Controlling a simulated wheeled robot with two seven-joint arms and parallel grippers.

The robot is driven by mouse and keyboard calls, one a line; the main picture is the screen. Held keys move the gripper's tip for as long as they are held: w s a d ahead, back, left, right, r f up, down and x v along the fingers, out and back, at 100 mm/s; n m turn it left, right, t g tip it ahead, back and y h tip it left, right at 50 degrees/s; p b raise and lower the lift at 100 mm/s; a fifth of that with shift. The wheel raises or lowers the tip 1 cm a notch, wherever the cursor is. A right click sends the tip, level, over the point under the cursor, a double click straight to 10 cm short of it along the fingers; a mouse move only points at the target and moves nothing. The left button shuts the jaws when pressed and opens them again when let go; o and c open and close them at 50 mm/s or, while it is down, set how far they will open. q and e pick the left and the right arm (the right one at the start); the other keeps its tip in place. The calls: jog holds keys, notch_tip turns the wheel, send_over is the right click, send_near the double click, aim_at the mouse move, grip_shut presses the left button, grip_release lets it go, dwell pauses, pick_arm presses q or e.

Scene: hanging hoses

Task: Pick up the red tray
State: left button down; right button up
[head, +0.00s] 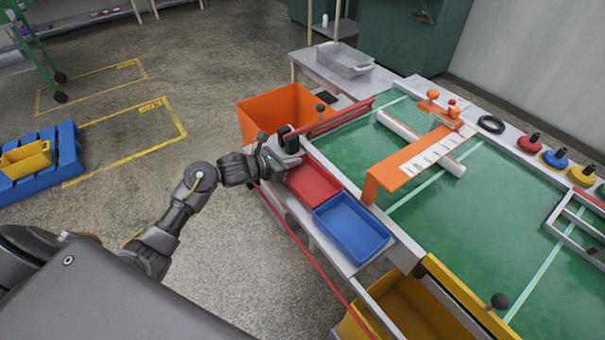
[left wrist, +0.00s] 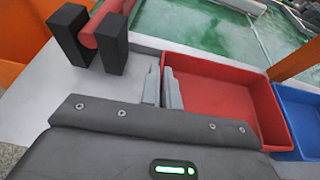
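The red tray (head: 314,184) sits on the light ledge at the near-left side of the green table, beside the blue tray (head: 352,227). My left gripper (head: 292,162) is at the far-left end of the red tray. In the left wrist view, the two grey fingers (left wrist: 163,88) stand close together on either side of the left wall of the red tray (left wrist: 215,100), one outside and one inside. They look shut on that wall, though the contact itself is hidden. The tray looks empty and flat on the ledge. My right gripper is not in view.
An orange bin (head: 272,108) stands just beyond my left gripper. Black blocks holding a red bar (left wrist: 90,38) are close to the fingers. An orange bracket (head: 385,180) rises right of the trays. A red hose (head: 310,255) hangs along the ledge's front.

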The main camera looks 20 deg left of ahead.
pick_arm(q)
jog(key=shift+r, duration=0.1)
jog(key=shift+r, duration=0.2)
jog(key=r, duration=0.3)
jog(key=shift+s+r+b, duration=0.1)
jog(key=shift+s+b, duration=0.2)
jog(key=shift+b, duration=0.05)
jog(key=s+d+r, duration=0.1)
jog(key=s+r, duration=0.8)
jog(key=s, duration=0.4)
jog(key=shift+s, duration=0.2)
